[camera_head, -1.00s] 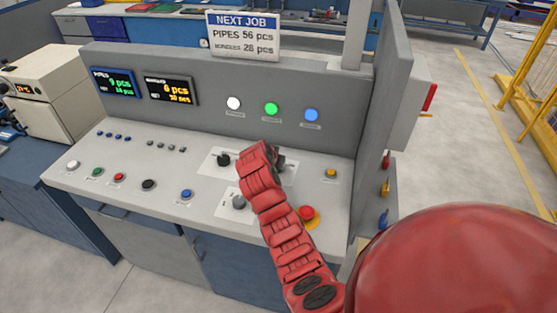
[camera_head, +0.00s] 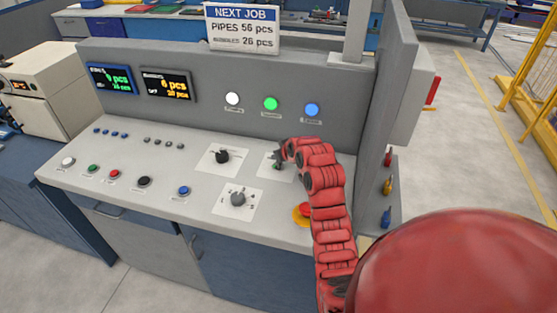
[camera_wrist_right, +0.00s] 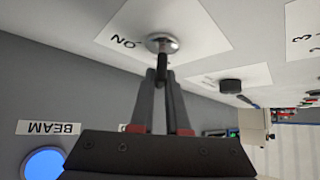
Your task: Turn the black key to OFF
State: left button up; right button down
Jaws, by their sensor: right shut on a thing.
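The black key (camera_wrist_right: 162,70) stands in a round silver lock (camera_wrist_right: 162,43) on a white plate. An "ON" label (camera_wrist_right: 125,42) shows upside down beside the lock in the right wrist view. My right gripper (camera_wrist_right: 161,80) is shut on the key. In the head view my right gripper (camera_head: 279,156) is at the white key plate (camera_head: 266,169) on the sloped panel, and the key is mostly hidden by it. The key's exact angle and an OFF label cannot be made out. My left gripper is not in view.
A black knob (camera_head: 222,156) sits left of the key plate and a grey knob (camera_head: 238,199) below it. A red stop button (camera_head: 306,210) is near my right arm. White, green and blue lights line the upright wall (camera_head: 200,110) behind.

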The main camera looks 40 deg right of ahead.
jog(key=shift+n+y+b, duration=0.35)
jog(key=shift+n+y, duration=0.05)
jog(key=shift+n, duration=0.1)
jog(key=c, duration=0.9)
grip_release()
jog(key=shift+w+f, duration=0.1)
